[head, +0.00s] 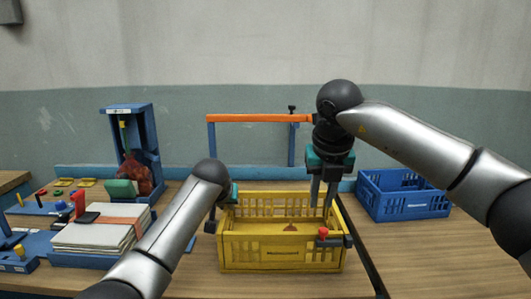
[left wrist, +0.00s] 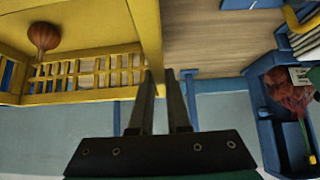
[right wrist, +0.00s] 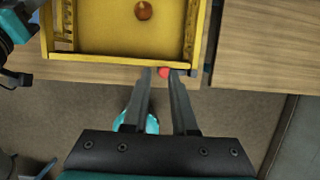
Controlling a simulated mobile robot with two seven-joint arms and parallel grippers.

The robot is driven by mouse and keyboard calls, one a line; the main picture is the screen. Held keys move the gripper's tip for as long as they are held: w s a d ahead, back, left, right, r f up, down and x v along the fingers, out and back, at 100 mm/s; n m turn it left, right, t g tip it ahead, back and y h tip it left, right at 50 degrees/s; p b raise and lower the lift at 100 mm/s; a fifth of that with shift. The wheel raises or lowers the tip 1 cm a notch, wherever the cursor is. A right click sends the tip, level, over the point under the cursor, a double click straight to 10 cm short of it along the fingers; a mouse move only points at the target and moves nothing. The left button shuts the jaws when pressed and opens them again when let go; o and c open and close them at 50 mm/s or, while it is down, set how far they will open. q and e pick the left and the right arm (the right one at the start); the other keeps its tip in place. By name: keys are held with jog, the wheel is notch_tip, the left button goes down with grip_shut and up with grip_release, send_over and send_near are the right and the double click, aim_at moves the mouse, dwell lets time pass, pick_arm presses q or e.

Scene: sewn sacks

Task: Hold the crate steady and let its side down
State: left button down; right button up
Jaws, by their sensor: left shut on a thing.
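The yellow crate (head: 282,255) stands on the table in front of me. Its front side is upright, with a red knob (head: 323,233) at the front right corner. A brown onion-like thing (right wrist: 143,10) lies inside. My right gripper (head: 322,203) points down over the front right corner. In the right wrist view its fingers are apart, with the red knob (right wrist: 163,72) showing between their tips; I cannot tell whether they touch it.
A blue crate (head: 405,206) stands to the right, past a dark gap between tabletops. An orange-topped frame (head: 258,118) rises behind the yellow crate. At left are a blue stand (head: 147,133) with a red net sack (head: 136,173) and a stack of pale sacks (head: 95,236).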

aim_at(304, 237)
jog(key=shift+s+a+f+t, duration=0.1)
jog(key=shift+a+f+t, duration=0.55)
jog(key=shift+a, duration=0.2)
jog(key=c, duration=0.3)
jog(key=shift+a+f+t, duration=0.35)
jog(key=shift+a+t, duration=0.1)
jog(key=shift+a, duration=0.15)
grip_shut()
jog(key=x, duration=0.9)
jog(key=shift+f, duration=0.35)
jog(key=shift+a, duration=0.1)
jog(key=shift+s+f, duration=0.1)
jog(key=shift+s, duration=1.5)
